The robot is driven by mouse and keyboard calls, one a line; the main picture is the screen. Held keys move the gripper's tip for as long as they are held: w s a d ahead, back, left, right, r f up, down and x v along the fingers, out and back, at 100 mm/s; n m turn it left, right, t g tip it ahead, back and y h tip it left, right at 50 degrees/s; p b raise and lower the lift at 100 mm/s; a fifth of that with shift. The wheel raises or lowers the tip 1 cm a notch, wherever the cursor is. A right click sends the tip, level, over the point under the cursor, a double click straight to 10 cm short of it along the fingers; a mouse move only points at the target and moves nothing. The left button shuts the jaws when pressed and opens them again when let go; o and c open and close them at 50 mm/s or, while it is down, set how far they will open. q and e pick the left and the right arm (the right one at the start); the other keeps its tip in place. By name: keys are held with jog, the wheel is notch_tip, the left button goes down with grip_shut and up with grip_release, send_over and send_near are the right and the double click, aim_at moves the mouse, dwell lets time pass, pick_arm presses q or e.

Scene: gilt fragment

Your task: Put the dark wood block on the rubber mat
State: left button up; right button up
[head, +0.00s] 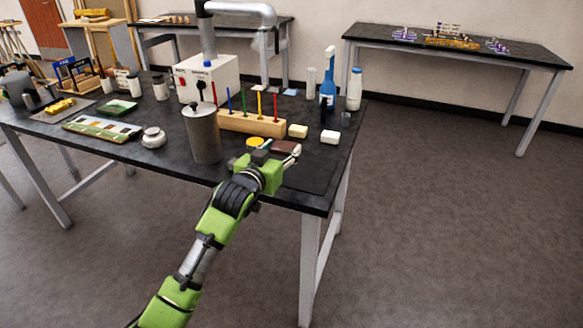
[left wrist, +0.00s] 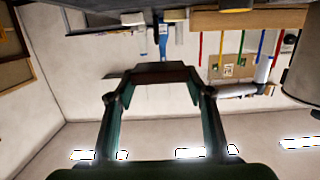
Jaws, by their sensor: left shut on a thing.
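The dark wood block (head: 287,147) is a small dark brown piece between the fingers of my left gripper (head: 281,156). My left gripper is shut on it, over the front right part of the black table. In the left wrist view the block (left wrist: 160,70) spans the fingertips of the gripper (left wrist: 160,82). The rubber mat (head: 313,177) looks like a thin black rectangle near the table's front right corner, just right of the gripper. It is hard to tell from the black tabletop. My right gripper is not in view.
A grey metal canister (head: 203,135) stands left of the gripper. A blue bottle (head: 327,92) and white bottle (head: 354,90) stand farther back.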

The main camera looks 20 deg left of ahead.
pick_arm(q)
send_over(291, 173)
notch_tip(291, 173, down, 6)
jog(key=shift+r, duration=0.15)
jog(key=shift+w+f, duration=0.15)
jog(key=shift+f, duration=1.5)
jog(key=shift+f, duration=0.2)
jog(key=o, duration=1.1)
jog(key=shift+r, duration=0.15)
jog(key=s+r, duration=0.1)
jog(key=s, duration=1.1)
jog(key=shift+a+r, duration=0.25)
jog(key=shift+r, duration=0.15)
